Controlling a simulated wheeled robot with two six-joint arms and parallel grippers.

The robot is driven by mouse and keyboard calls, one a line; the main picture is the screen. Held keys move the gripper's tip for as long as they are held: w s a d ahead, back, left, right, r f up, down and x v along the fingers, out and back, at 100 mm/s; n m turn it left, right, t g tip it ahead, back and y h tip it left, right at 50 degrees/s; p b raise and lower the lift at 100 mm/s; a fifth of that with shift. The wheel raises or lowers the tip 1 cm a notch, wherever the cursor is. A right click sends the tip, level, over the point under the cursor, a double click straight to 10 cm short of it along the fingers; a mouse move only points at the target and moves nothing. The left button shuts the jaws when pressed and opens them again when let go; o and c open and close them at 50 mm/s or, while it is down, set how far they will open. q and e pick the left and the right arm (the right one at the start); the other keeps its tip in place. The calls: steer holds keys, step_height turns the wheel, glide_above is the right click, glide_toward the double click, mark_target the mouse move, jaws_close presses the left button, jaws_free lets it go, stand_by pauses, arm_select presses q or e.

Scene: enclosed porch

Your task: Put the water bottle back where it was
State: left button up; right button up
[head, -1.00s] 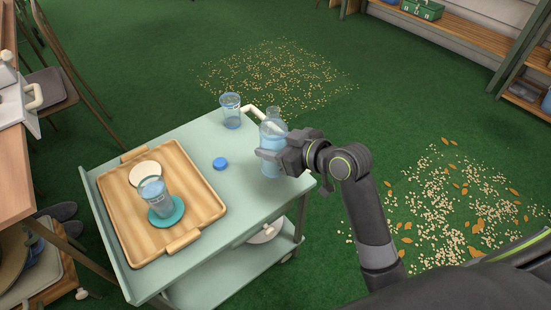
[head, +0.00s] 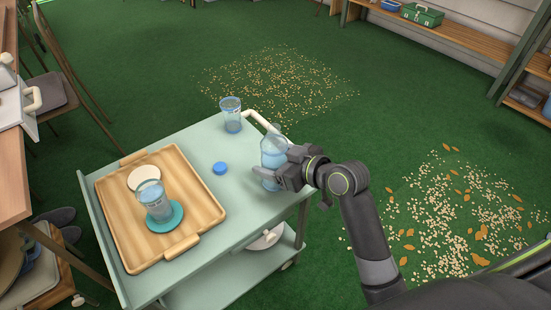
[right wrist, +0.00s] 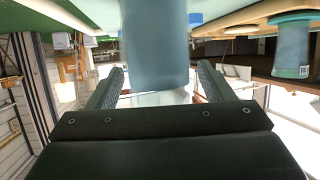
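The water bottle (head: 272,150) is clear pale blue, roughly upright at the right edge of the trolley top (head: 232,195). My right gripper (head: 279,174) is around its body from the right. A blue cap (head: 220,168) lies on the trolley, left of the bottle. My left gripper is not in view.
A glass (head: 231,114) stands at the trolley's far corner, near the white handle (head: 262,121). A wooden tray (head: 205,190) on the left holds a white disc (head: 143,177) and a glass (head: 152,194) on a teal coaster (head: 165,221). Scattered bits (head: 440,215) lie on the green floor.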

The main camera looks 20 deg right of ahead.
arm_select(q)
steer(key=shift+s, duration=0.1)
arm_select(e)
steer(key=shift+r, duration=0.1)
steer(key=shift+s+d+r, duration=0.2)
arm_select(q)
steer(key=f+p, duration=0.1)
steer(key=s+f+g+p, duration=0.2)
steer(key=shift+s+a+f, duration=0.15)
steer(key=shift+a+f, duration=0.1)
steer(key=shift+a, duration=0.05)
arm_select(e)
steer(key=v, duration=1.1)
steer(key=shift+s, duration=0.2)
steer(key=s+d+f+m+g+h, duration=0.2)
steer(key=s+f+m+g+h, duration=0.1)
steer(key=s+f, duration=0.7)
steer(key=s+d+f+m+g+h, duration=0.2)
steer(key=s+f+m+g, duration=0.3)
steer(key=s+f, duration=0.5)
step_height(320, 180, down, 3)
steer(key=shift+s+r+h, duration=0.2)
steer(key=shift+s+h, duration=0.2)
steer(key=shift+h, duration=0.3)
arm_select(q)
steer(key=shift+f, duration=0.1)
arm_select(e)
steer(key=shift+w, duration=0.1)
